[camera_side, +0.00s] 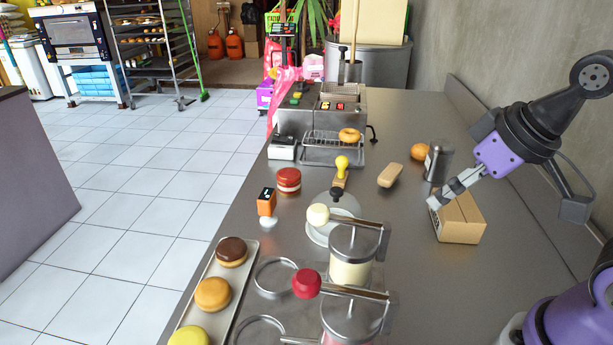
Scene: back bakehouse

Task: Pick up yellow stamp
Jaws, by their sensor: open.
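My gripper (434,203) is at the right, pointing down and left, open, beside the cardboard box (460,227). It is well to the right of the stamp and apart from it. Nothing shows between its fingers.
Two dispensers (352,265) with levers stand in front of the stamp.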

